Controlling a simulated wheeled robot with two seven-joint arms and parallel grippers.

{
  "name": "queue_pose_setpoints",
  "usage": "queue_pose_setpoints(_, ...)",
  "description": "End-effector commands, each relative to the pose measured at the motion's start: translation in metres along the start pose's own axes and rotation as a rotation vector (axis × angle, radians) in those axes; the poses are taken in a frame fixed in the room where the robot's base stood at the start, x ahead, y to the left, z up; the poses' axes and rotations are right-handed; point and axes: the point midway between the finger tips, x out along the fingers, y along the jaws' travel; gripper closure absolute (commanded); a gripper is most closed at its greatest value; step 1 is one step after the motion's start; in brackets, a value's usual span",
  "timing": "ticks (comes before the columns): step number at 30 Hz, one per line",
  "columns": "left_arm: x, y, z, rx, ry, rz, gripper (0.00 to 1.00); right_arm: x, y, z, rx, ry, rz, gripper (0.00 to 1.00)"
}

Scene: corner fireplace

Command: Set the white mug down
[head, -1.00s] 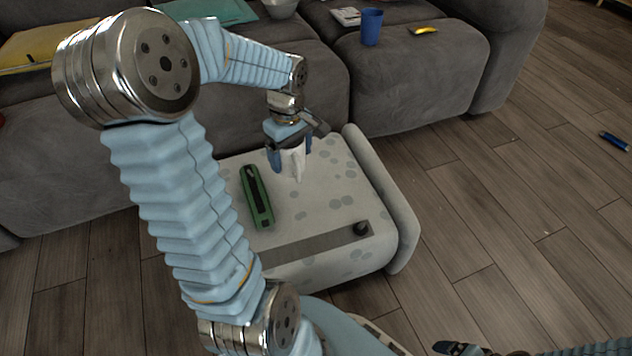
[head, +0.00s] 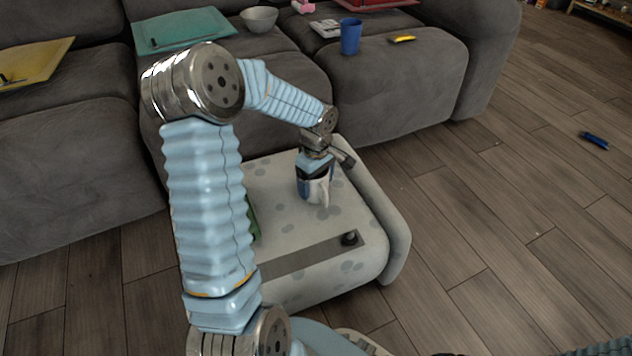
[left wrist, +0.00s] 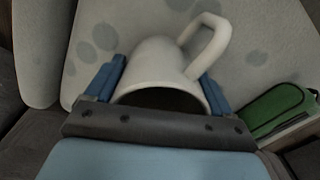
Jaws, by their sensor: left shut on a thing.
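The white mug (head: 318,190) is in my left gripper (head: 315,182), over the pale spotted top of the low ottoman-like block (head: 285,215). In the left wrist view the mug (left wrist: 165,62) sits between the two blue fingers of the left gripper (left wrist: 160,92), its handle pointing up and right. The gripper is shut on it. The mug looks upright and close to the top; I cannot tell whether its base touches. My right gripper is not clearly seen.
A green case (left wrist: 275,108) lies on the block beside the mug, mostly behind my arm in the head view. A small black knob (head: 349,239) is near the front edge. The grey sofa (head: 400,85) stands behind, with a blue cup (head: 350,37) on it.

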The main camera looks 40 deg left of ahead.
Motion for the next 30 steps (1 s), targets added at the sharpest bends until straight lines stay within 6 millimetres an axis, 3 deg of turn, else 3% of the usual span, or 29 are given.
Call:
queue_pose_setpoints(7,0.004,0.000,0.000,0.000,0.001,0.001,0.60,0.004,0.002,0.000,0.000,0.001,0.000,0.09)
queue_pose_setpoints(8,0.003,0.000,0.000,-0.001,0.000,0.000,0.15,0.003,0.001,0.000,0.000,0.001,0.000,0.09)
queue_pose_setpoints(11,0.002,0.000,0.000,0.000,0.000,0.000,0.00,0.002,0.001,0.000,0.000,0.001,0.000,0.09)
queue_pose_setpoints(21,-0.008,0.000,0.000,0.000,0.002,0.002,0.00,-0.003,-0.001,0.000,0.000,0.000,0.000,0.09)
queue_pose_setpoints(30,-0.075,0.001,0.000,0.001,0.003,0.004,0.00,-0.018,-0.007,0.001,-0.001,-0.005,0.000,0.09)
